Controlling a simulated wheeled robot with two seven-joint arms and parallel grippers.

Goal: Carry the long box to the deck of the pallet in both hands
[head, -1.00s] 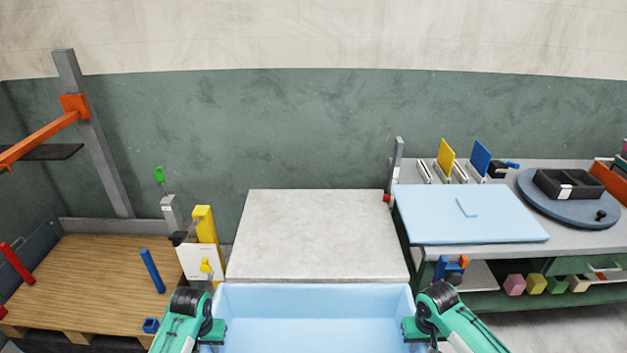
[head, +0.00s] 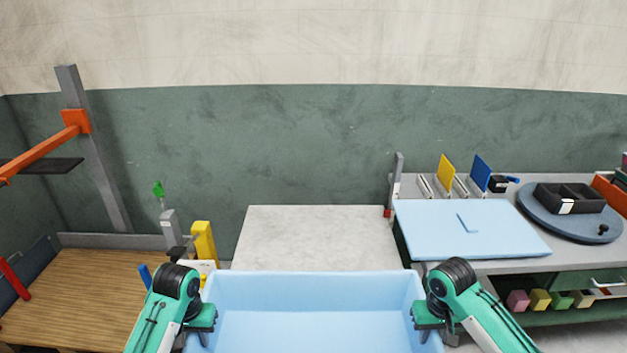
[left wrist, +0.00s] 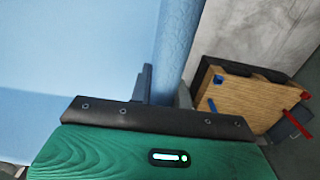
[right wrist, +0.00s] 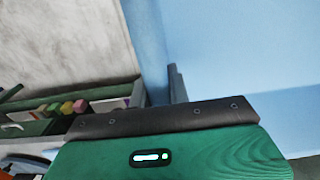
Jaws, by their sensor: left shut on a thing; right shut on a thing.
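The long box (head: 312,300) is a light blue open-topped tub at the bottom centre of the head view. Its near side is cut off by the frame. My left gripper (head: 206,316) is shut on its left end wall, and my right gripper (head: 424,314) is shut on its right end wall. The blue wall also shows between the fingers in the left wrist view (left wrist: 176,45) and the right wrist view (right wrist: 146,40). The pallet (head: 75,295) has a wooden deck and stands at the lower left, apart from the box. My left arm hides part of it.
A pale grey-white surface (head: 318,236) lies just beyond the box. Red (head: 14,278) and blue (head: 145,275) posts stand at the pallet. An orange bar (head: 40,153) on a grey post reaches over the left side. A bench with a blue sheet (head: 470,228) stands at the right.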

